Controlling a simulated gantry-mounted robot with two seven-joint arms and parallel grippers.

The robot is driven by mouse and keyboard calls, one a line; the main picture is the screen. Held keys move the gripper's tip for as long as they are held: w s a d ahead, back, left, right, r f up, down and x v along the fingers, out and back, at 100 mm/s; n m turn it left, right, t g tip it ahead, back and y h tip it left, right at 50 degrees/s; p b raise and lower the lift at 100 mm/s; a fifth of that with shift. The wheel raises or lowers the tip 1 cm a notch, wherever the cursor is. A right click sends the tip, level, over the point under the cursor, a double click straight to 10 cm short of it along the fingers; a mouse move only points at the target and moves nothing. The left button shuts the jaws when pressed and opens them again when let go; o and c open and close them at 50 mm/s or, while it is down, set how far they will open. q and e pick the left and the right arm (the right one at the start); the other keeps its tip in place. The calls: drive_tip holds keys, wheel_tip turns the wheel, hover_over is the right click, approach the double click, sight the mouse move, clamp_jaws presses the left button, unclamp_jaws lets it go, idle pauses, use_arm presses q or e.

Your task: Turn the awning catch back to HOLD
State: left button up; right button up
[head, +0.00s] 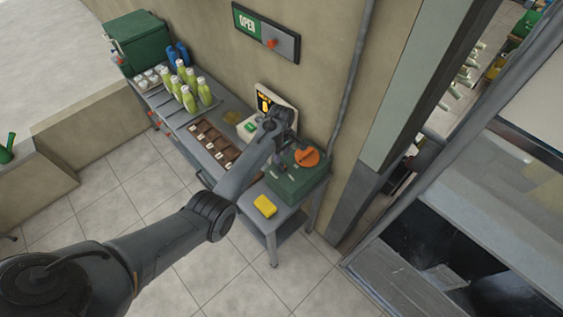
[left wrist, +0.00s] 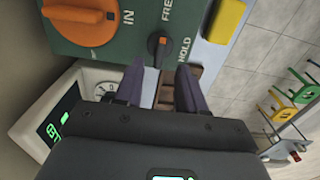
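The awning catch looks to be the small black knob (left wrist: 158,44) with an orange mark, on the green box (left wrist: 118,42) in the left wrist view. The labels FREE (left wrist: 167,10) and HOLD (left wrist: 184,50) stand beside it. I cannot tell exactly which label the mark points to. My left gripper (left wrist: 162,76) is open, its two purple fingers apart, with the knob just beyond the fingertips and no clear contact. In the head view my left gripper (head: 283,138) is over the green box (head: 297,186) and hides the knob. My right gripper is not in view.
An orange dial (head: 307,157) sits on the box close to the gripper. A yellow sponge (head: 265,206) lies at the bench's front corner. A lit display (head: 272,103) stands behind, against the wall. Green bottles (head: 188,92) and a brown tray (head: 212,144) occupy the bench to the left.

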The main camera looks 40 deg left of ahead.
sight(281, 166)
use_arm(q)
drive_tip(key=shift+f+b, duration=0.35)
drive_tip(key=shift+f, duration=2.3)
clamp_jaws()
